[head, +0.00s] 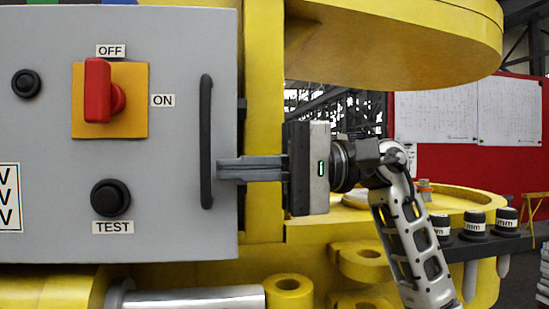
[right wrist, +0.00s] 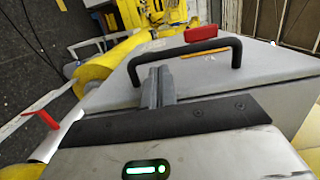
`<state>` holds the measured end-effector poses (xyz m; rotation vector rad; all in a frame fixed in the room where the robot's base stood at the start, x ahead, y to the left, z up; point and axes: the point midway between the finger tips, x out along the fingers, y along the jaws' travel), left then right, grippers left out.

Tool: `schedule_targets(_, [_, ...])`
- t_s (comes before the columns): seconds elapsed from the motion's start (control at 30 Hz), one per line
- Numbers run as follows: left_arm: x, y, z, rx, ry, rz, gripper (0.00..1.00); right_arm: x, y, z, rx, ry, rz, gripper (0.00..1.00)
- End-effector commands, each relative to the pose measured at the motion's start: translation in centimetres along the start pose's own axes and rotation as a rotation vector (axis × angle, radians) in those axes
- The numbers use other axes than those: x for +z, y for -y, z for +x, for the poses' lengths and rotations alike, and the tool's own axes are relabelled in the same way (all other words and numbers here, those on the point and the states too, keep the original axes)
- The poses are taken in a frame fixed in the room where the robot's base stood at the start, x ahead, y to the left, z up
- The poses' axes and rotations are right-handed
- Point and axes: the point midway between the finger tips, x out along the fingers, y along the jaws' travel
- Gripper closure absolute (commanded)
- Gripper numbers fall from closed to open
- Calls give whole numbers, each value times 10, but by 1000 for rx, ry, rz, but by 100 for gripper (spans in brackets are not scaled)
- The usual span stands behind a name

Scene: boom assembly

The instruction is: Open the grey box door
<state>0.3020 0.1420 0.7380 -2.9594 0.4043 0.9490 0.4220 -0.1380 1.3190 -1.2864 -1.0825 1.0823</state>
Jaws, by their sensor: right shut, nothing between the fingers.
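The grey box door (head: 150,185) faces me in the left half of the head view, and it looks shut. Its black upright bar handle (head: 206,140) is near the door's right edge. The handle also shows in the right wrist view (right wrist: 185,50). My right gripper (head: 220,169) comes in from the right with its fingers together and empty. The fingertips are just right of the handle's lower part, in front of the door face. In the right wrist view the fingertips (right wrist: 157,72) point at the handle; I cannot tell whether they touch it. My left gripper is not in view.
The door carries a red rotary switch (head: 97,90) on a yellow plate and black knobs (head: 110,198). A yellow post (head: 264,110) stands right of the box. A yellow overhang (head: 400,40) is above my right arm. Black-capped pieces (head: 474,224) sit in a rack at right.

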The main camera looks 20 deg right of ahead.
Motion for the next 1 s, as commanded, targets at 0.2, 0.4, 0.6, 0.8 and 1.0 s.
schedule_targets(0.2, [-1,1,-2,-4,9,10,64,0,1,23,0,2,0,100])
schedule_targets(0.4, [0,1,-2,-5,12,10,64,0,0,27,1,1,0,100])
schedule_targets(0.6, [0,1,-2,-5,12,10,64,0,0,26,0,1,0,100])
schedule_targets(0.8, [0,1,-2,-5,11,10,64,2,0,27,0,3,0,100])
schedule_targets(1.0, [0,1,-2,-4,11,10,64,4,0,29,0,7,0,100])
